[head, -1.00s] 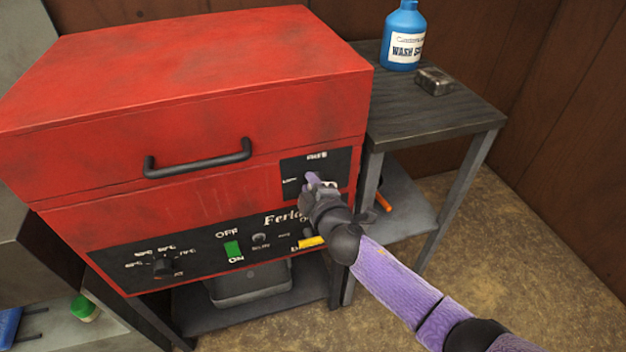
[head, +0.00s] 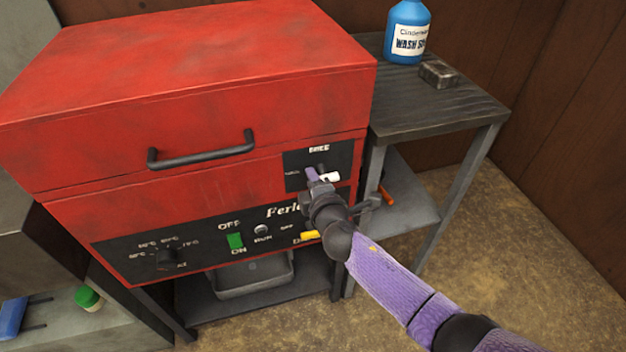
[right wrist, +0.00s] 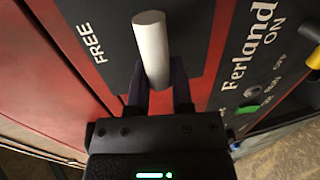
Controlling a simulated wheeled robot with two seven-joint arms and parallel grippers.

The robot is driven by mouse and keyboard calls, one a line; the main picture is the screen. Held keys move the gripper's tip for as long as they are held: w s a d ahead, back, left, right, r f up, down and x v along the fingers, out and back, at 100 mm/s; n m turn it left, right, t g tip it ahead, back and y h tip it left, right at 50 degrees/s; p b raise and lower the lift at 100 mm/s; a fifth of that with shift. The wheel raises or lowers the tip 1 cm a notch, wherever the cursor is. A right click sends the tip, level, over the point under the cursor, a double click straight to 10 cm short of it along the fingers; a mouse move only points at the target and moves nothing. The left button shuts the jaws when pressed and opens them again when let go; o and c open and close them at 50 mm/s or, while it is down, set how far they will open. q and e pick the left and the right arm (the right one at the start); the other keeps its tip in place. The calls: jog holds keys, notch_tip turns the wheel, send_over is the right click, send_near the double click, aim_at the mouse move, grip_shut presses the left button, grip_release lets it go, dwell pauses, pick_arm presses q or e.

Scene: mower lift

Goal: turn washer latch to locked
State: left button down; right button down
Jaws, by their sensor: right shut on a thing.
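The red washer (head: 190,70) has a closed lid with a black bar handle (head: 200,152). The washer latch (head: 331,176) is a white rod on the black plate at the washer's right front. FREE is printed above it, and a smaller marking, too small to read, is to its left. My right gripper (head: 318,178) is at the latch and partly hides it. In the right wrist view, the purple fingers (right wrist: 160,95) are shut on the white rod (right wrist: 152,45), which sticks out beyond them. My left gripper is not in view.
The lower panel has a green switch (head: 235,241), a dark knob (head: 168,258) and a yellow part (head: 310,235) close below my arm. A side table (head: 440,115) at right holds a blue bottle (head: 408,32) and a dark block (head: 438,74). An orange item (head: 386,195) lies on its lower shelf.

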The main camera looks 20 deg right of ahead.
jog(key=c, duration=0.7)
grip_release()
jog(key=shift+o, duration=0.8)
jog(key=shift+s, duration=0.3)
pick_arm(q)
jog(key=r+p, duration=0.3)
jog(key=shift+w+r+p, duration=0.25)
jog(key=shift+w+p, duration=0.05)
pick_arm(e)
jog(key=s+r, duration=0.1)
jog(key=s, duration=0.8)
jog(key=shift+d+r, duration=0.15)
jog(key=shift+r, duration=0.25)
jog(key=shift+s, duration=0.1)
